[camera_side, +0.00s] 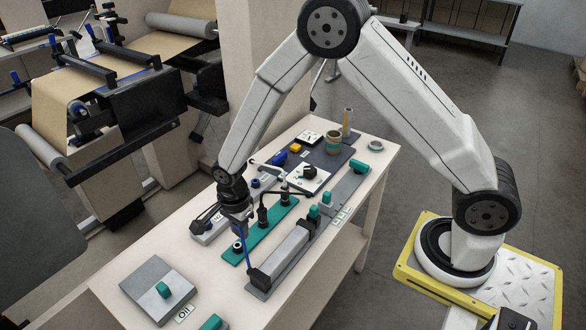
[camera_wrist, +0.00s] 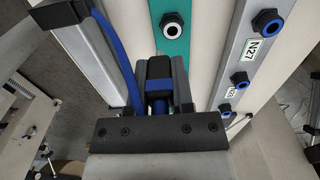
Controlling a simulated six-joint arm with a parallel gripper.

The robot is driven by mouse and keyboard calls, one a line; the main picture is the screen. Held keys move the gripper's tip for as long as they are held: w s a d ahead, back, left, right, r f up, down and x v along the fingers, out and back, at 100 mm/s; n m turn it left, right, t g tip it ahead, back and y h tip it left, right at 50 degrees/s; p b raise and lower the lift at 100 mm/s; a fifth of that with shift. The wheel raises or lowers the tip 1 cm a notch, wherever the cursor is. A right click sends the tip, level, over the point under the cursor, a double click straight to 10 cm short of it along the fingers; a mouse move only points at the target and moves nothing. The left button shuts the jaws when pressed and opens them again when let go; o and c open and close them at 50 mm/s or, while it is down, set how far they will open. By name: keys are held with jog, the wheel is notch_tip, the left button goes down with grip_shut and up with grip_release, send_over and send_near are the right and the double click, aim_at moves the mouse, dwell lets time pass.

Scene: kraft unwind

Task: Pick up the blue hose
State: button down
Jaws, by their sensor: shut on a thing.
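The blue hose (camera_side: 248,249) hangs from my gripper (camera_side: 241,221) down toward a black fitting (camera_side: 258,277) at the near end of a long grey block. In the wrist view the blue hose (camera_wrist: 119,58) curves down the left side. My gripper (camera_wrist: 160,88) is shut on a black end piece with a blue collar (camera_wrist: 160,101), which appears to be the hose's end. It is held above the table, near the teal plate (camera_side: 236,257).
A grey rail (camera_wrist: 228,90) with black, blue-ringed ports and a label stands right in the wrist view. A grey plate with a teal knob (camera_side: 162,289) lies at the table's near end. Bare tabletop (camera_side: 210,270) shows between them.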

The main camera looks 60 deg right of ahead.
jog(key=s+d+r, duration=0.2)
jog(key=s+r, duration=0.6)
jog(key=s, duration=0.4)
jog(key=shift+s, duration=0.15)
jog(key=shift+d, duration=0.1)
jog(key=c, duration=1.2)
grip_release()
grip_shut()
jog(key=shift+r, duration=2.6)
